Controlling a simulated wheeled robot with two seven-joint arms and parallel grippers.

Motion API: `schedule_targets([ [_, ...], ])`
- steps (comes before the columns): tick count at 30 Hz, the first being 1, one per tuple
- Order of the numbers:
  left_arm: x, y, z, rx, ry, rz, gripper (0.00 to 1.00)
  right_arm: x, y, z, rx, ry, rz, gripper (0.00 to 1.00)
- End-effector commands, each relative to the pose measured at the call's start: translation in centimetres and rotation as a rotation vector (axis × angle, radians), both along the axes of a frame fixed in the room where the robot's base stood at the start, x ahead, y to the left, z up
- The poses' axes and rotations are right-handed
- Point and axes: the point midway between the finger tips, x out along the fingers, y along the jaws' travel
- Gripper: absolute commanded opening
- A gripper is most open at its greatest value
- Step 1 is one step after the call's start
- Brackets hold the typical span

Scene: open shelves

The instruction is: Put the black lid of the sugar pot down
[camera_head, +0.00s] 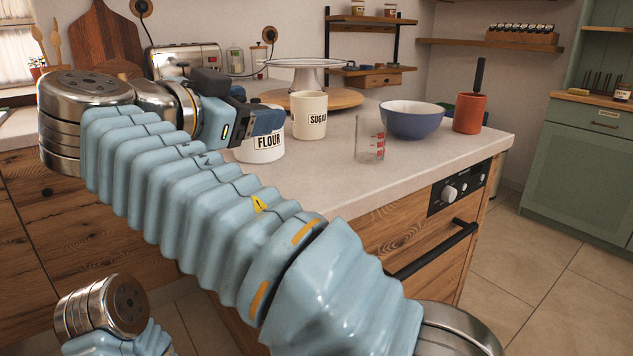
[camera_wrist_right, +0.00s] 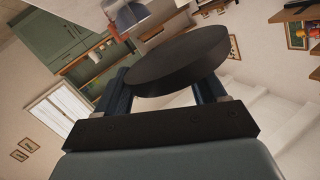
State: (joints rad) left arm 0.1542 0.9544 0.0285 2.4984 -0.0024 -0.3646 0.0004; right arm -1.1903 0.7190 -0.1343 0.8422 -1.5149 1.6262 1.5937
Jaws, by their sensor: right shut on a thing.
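The sugar pot (camera_head: 310,117) is a cream pot lettered SUGAR, standing upright on the counter with no lid on it. The black lid (camera_wrist_right: 180,62) is a round dark disc between the fingers of my right gripper (camera_wrist_right: 168,88) in the wrist view. My right gripper (camera_head: 264,120) is shut on the lid, left of the sugar pot in the head view and overlapping the flour pot (camera_head: 262,148). I cannot make out the lid in the head view. My left gripper is out of view.
A glass measuring cup (camera_head: 370,140), a blue bowl (camera_head: 411,120) and a terracotta pot (camera_head: 469,114) with a dark handle stand to the right. A cake stand (camera_head: 305,75) on a round wooden board (camera_head: 345,99) and a toaster (camera_head: 186,60) are behind. The front right counter (camera_head: 435,150) is bare.

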Motion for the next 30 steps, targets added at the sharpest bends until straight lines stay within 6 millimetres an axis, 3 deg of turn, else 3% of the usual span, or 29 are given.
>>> schedule_targets([
  [1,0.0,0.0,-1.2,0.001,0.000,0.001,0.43,0.7,-1.6,-1.2,0.001,0.003,-0.004,0.19],
  [5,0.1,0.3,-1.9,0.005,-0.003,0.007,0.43,2.3,-5.0,-2.7,-0.001,0.002,-0.005,0.19],
  [12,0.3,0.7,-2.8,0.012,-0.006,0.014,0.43,3.8,-8.0,-6.9,0.000,0.002,-0.001,0.19],
  [17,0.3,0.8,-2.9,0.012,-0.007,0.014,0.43,4.3,-8.8,-7.9,0.000,0.000,-0.001,0.19],
  [24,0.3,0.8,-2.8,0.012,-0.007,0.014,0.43,4.4,-9.1,-11.0,0.000,0.001,0.000,0.19],
  [30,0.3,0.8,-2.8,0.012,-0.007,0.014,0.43,4.4,-9.0,-11.3,0.001,0.000,0.000,0.19],
])
